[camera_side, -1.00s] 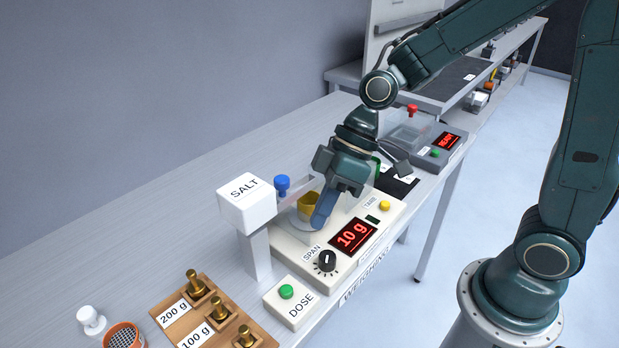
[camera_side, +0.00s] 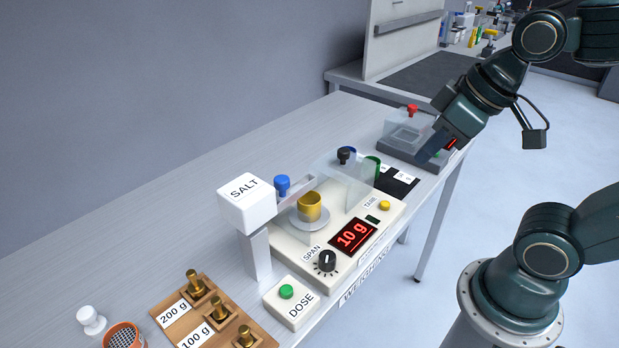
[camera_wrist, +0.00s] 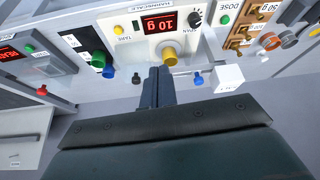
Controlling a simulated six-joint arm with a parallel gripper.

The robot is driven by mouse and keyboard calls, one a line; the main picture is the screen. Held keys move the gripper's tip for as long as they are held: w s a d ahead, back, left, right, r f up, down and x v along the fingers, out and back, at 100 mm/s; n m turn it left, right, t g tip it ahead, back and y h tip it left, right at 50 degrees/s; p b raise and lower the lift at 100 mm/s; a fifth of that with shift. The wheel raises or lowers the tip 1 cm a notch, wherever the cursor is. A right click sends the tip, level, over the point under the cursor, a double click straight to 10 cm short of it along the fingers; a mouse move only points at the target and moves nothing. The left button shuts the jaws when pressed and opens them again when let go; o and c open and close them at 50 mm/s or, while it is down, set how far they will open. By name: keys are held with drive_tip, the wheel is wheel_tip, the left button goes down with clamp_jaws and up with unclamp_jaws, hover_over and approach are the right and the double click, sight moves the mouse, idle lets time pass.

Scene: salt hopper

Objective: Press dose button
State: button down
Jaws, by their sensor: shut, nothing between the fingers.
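The dose button is a green button (camera_side: 286,291) on a white box labelled DOSE at the front of the bench in the side view. It also shows as a small green dot (camera_wrist: 225,19) at the top of the wrist view. The white SALT hopper (camera_side: 246,203) stands behind it on a post. A yellow cup (camera_side: 310,206) sits on the pan of the balance (camera_side: 290,244), whose display reads 10 g. My gripper (camera_side: 424,160) is shut and empty, high at the right near the far device, well away from the DOSE box. Its fingers (camera_wrist: 158,72) show in the wrist view.
A wooden block (camera_side: 213,314) with brass weights lies left of the DOSE box. A clear shield with a black knob (camera_side: 346,155) stands beside the pan. A grey device with a red knob (camera_side: 412,110) is at the far end. The bench's left rear is clear.

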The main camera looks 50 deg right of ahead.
drive_tip(key=shift+s+d+r+m+h, duration=0.2)
drive_tip(key=shift+s+d+m, duration=0.15)
drive_tip(key=shift+s, duration=0.2)
drive_tip(key=shift+s+d+r+m+h, duration=0.15)
drive_tip(key=shift+s+d+m, duration=0.1)
drive_tip(key=shift+s+d, duration=0.25)
drive_tip(key=shift+w+a, duration=0.1)
drive_tip(key=shift+a, duration=0.05)
drive_tip(key=g, duration=0.5)
hover_over(286, 289)
wheel_tip(286, 289, down, 7)
drive_tip(key=shift+f, duration=0.1)
drive_tip(key=shift+f, duration=0.2)
wheel_tip(286, 289, down, 14)
drive_tip(key=shift+r, duration=0.2)
idle(0.4)
drive_tip(key=shift+f, duration=0.1)
